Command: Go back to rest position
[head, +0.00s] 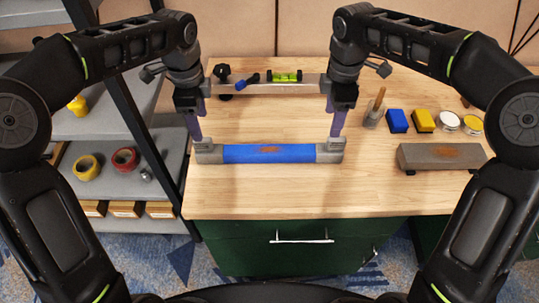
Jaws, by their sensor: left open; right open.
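My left gripper (198,138) points down over the left end of a blue bar (240,154) on the wooden table. My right gripper (335,137) points down over the bar's right end. Both grippers are open, with purple fingers. The bar lies level across the table, with grey ends and a brownish patch in its middle. The fingertips are at or close to the grey ends; I cannot tell whether they touch. Both arms are bent and reach forward from the sides.
At the right are a brush (375,108), a blue block (397,121), a yellow block (423,120), tins (448,120) and a grey stone block (440,156). A shelf (130,157) stands left. The front tabletop is clear.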

